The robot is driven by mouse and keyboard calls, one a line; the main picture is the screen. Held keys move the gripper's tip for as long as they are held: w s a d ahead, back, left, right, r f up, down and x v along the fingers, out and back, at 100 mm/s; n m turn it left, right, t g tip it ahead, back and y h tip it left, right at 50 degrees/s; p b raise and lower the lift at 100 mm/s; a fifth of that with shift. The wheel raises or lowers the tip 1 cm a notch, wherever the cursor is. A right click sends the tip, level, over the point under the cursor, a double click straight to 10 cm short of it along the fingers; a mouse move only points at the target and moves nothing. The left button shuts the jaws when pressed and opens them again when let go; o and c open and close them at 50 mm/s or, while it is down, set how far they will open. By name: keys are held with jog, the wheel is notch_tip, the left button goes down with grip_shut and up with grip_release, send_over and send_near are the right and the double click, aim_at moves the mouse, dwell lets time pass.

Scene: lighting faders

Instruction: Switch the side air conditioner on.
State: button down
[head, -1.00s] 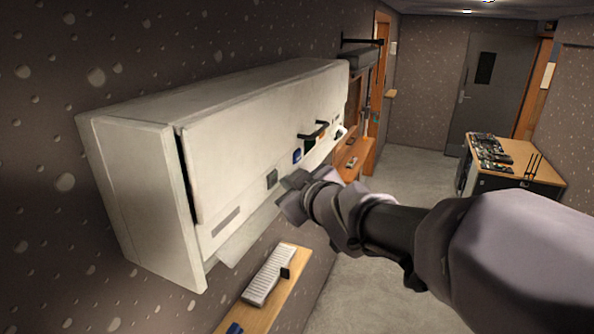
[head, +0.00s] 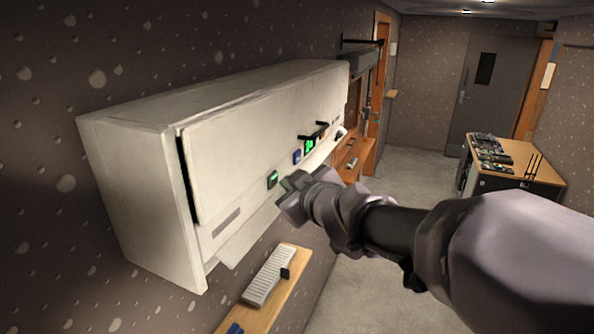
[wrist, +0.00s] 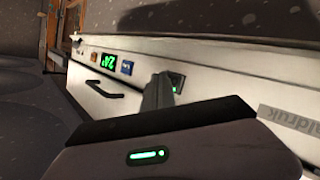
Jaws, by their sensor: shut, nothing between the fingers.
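The side air conditioner (head: 250,130) is a long white box on the left wall. Its small display (head: 309,146) glows green, and in the wrist view the display (wrist: 107,62) seems to read 24°. A small dark switch (head: 272,179) on its front shows a green light. The switch also shows in the wrist view (wrist: 176,82), partly hidden by my fingers. My gripper (head: 287,198) is shut and empty, with its tips close to the switch. I cannot tell whether they touch it.
A dark handle (head: 312,133) and a blue label (head: 297,157) are on the unit's front, farther along. A wooden shelf (head: 290,262) with a white keyboard-like object (head: 268,275) is below. A wooden-topped cabinet (head: 530,165) stands at right. The floor between is clear.

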jog(key=d+p, duration=0.1)
jog(key=d, duration=0.1)
jog(key=s+d+p, duration=0.2)
jog(key=d, duration=0.1)
jog(key=shift+d, duration=0.3)
jog(key=shift+f, duration=0.1)
jog(key=s+d+f+m+g+h+b, duration=0.1)
jog(key=s+d+f+m+h+b, duration=0.25)
jog(key=f+b, duration=0.6)
jog(key=s+d+f+m+g+h+b, duration=0.1)
jog(key=s+d+f+m+b, duration=0.2)
jog(key=s+d+f+b, duration=0.45)
jog(key=s+d+f+m+h+b, duration=0.2)
jog(key=d+f+m+h+b, duration=0.15)
jog(key=f+b, duration=0.75)
jog(key=s+a+f+m+g+y+b, duration=0.1)
jog(key=s+a+f+m+g+b, duration=0.1)
jog(key=s+f+b, duration=0.5)
jog(key=s+a+f+m+g+y+b, duration=0.2)
jog(key=s+f+b, duration=0.5)
jog(key=f, duration=0.8)
jog(key=shift+s+a+m+g, duration=0.35)
jog(key=shift+s+m+g, duration=0.25)
jog(key=shift+s, duration=0.55)
